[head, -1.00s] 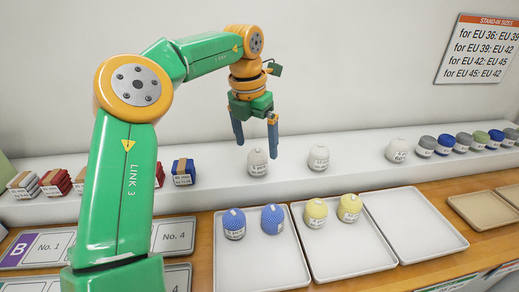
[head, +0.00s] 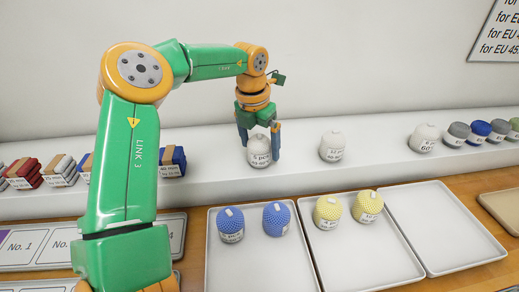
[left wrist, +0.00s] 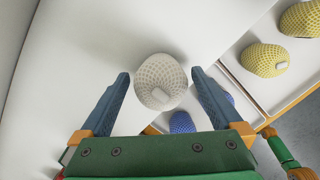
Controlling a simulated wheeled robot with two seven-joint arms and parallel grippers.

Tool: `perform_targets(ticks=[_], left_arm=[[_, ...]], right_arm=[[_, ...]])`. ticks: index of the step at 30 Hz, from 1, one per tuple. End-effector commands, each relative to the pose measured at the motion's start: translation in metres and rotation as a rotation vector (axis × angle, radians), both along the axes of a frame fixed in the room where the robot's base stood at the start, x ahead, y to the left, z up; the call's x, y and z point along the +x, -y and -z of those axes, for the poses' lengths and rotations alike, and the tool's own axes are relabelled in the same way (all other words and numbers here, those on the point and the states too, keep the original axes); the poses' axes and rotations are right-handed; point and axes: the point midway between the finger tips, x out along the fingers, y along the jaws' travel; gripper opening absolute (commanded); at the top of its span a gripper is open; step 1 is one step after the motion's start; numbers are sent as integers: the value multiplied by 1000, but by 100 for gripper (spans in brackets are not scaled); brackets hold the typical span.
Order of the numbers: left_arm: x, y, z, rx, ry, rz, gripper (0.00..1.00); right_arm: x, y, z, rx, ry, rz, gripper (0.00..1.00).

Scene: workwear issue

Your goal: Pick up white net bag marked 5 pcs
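The white net bag marked 5 pcs (head: 259,152) stands upright on the white shelf in the head view. It also shows in the left wrist view (left wrist: 161,82). My left gripper (head: 259,143) is lowered around it, one finger on each side. The left wrist view shows the open fingers (left wrist: 160,93) with a gap on both sides of the bag. Two more white net bags stand farther right on the shelf, one in the middle (head: 332,146) and one marked 6 (head: 424,139). My right gripper is out of view.
Trays in front hold two blue net bags (head: 276,219) and two yellow net bags (head: 367,206); the right tray (head: 442,228) is empty. Folded bundles (head: 172,161) lie left on the shelf. Grey and blue bags (head: 478,131) stand at the right. A wall rises behind the shelf.

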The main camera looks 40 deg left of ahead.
Motion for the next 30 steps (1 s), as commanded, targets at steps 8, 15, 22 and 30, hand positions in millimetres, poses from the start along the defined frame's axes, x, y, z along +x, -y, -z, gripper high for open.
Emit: perform_targets(ticks=[8,15,22,30], left_arm=[[0,0,0,0,0,0,24],[0,0,-2,1,1,0,17],[1,0,-56,4,6,-1,17],[1,-1,-101,2,1,-1,17]], right_arm=[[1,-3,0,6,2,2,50],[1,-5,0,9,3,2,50],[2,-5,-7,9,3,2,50],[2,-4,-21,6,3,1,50]])
